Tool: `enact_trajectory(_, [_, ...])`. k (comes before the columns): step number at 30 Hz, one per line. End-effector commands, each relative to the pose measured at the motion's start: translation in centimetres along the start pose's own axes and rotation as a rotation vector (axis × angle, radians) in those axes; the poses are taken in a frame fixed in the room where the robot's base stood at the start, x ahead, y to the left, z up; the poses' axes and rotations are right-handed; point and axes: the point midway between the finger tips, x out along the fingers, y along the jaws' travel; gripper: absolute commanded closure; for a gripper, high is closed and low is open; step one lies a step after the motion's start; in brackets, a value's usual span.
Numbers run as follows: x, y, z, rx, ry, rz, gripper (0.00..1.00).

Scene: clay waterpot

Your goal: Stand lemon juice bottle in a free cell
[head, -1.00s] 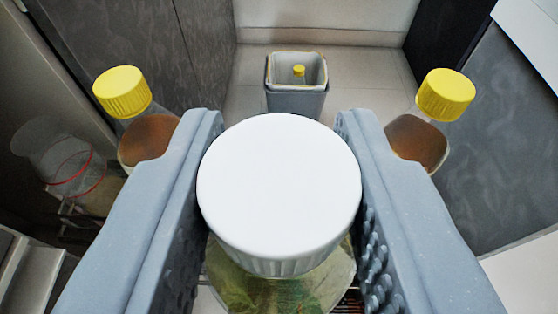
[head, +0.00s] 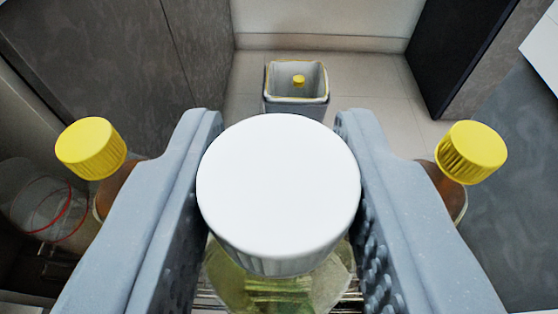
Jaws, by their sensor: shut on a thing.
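My gripper (head: 279,165) is shut on a bottle with a broad white cap (head: 278,185) and clear, pale yellow-green sides (head: 270,290). I take it to be the lemon juice bottle; no label can be read. It looks upright between the two ridged grey fingers, its cap hiding most of its body. Its base is hidden, so I cannot tell whether it touches anything. Thin bars (head: 208,298) show beneath and beside it. No cell can be made out clearly.
A yellow-capped amber bottle (head: 90,148) stands left of my gripper, another (head: 471,152) right, both partly behind the fingers. A clear container with a red band (head: 48,208) is at far left. A grey bin (head: 296,108) with a yellow-capped thing inside stands ahead on open floor.

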Motion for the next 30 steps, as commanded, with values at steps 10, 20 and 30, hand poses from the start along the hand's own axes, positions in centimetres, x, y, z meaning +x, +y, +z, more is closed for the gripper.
enact_trajectory(10, [2.2, 0.0, -0.8, 0.002, 0.003, 0.001, 1.0])
enact_trajectory(20, [4.2, 0.1, -1.5, 0.002, 0.005, 0.001, 1.0])
enact_trajectory(30, [6.2, 0.1, -1.9, 0.0, 0.002, -0.001, 1.0])
